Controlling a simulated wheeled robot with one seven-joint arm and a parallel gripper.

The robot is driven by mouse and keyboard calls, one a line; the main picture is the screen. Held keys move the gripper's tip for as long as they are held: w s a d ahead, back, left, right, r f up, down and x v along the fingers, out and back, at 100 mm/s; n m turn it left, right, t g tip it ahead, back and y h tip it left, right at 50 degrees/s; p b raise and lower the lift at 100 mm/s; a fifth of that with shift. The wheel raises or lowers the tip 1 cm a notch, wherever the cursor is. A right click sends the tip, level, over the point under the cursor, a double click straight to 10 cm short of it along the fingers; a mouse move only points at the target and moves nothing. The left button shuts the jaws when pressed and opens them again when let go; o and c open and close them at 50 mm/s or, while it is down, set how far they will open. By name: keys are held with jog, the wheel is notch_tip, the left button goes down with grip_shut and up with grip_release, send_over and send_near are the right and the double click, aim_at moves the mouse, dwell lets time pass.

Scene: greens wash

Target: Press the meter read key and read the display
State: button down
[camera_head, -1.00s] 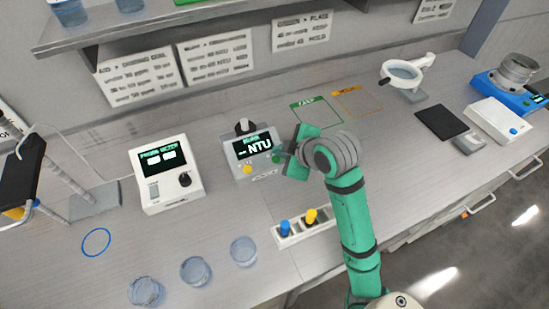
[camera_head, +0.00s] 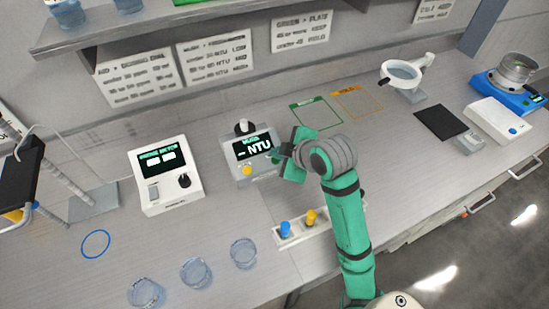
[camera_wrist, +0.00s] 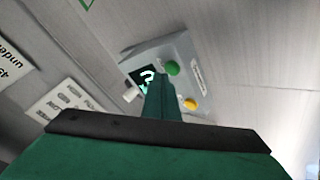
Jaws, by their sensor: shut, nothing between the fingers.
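The meter (camera_head: 231,158) is a grey box with a dark display (camera_head: 253,146) that reads "– NTU" in the head view. It has a yellow key (camera_head: 247,170) on its front and a green key (camera_wrist: 172,68), clear in the wrist view; I cannot read which is the read key. In the wrist view part of the display shows a "?"-like mark, and my fingers cover the rest. My gripper (camera_head: 281,153) is shut and empty at the meter's right side, close to the green key. I cannot tell whether it touches it.
A white meter with a knob (camera_head: 170,176) stands to the left. A holder with blue- and yellow-capped vials (camera_head: 300,228) lies in front. Several clear beakers (camera_head: 196,272) stand near the front edge. Green and orange outlined areas (camera_head: 358,101) behind are empty.

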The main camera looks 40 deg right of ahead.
jog(key=shift+a, duration=0.2)
jog(key=shift+s+d+f, duration=0.2)
jog(key=shift+s+d, duration=0.05)
jog(key=shift+d, duration=0.1)
jog(key=shift+w+a+f, duration=0.1)
jog(key=shift+a+f, duration=0.1)
jog(key=shift+f, duration=0.05)
jog(key=shift+w, duration=0.15)
dwell(0.4)
jog(key=shift+a+r, duration=0.1)
jog(key=shift+r, duration=0.35)
jog(key=shift+s+d+r, duration=0.4)
jog(key=shift+s+r, duration=0.05)
jog(key=shift+a, duration=0.1)
